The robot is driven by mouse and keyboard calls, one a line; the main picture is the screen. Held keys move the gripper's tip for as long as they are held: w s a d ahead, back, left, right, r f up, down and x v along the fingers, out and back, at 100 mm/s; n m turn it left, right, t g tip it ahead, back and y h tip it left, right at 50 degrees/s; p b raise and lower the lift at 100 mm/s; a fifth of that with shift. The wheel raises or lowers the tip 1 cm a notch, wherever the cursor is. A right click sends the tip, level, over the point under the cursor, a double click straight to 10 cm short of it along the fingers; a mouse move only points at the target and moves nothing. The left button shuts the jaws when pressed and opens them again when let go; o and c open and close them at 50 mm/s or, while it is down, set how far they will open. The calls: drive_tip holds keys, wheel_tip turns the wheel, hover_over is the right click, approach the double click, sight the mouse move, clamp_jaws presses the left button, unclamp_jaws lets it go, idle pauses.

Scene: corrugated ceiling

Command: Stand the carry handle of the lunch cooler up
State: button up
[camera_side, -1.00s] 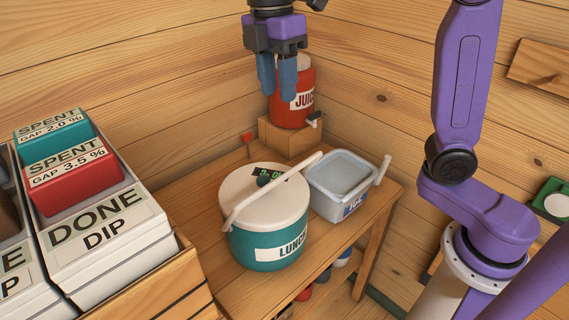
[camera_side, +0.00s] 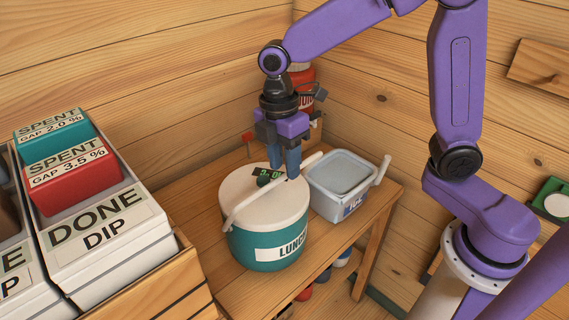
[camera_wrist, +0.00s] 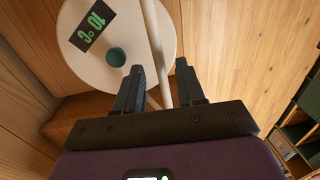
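The lunch cooler (camera_side: 242,246) is a round teal tub with a cream lid, standing on the wooden table. Its pale carry handle (camera_side: 246,206) lies low and slanted across the lid, its far end reaching beyond the lid at the upper right. My gripper (camera_side: 287,176) points down over the right part of the lid, close to the handle. In the wrist view the fingers (camera_wrist: 163,88) are apart, with the handle (camera_wrist: 155,35) running between them. I see gaps beside the bar, so it is not clamped. The lid (camera_wrist: 130,25) carries a dark green knob and a display.
A red juice dispenser (camera_side: 304,74) is behind my gripper, partly hidden. White DONE bins (camera_side: 105,225) fill the left. The table's front is clear.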

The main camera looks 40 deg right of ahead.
drive_tip(key=shift+s+f, duration=0.1)
drive_tip(key=shift+f, duration=0.4)
clamp_jaws()
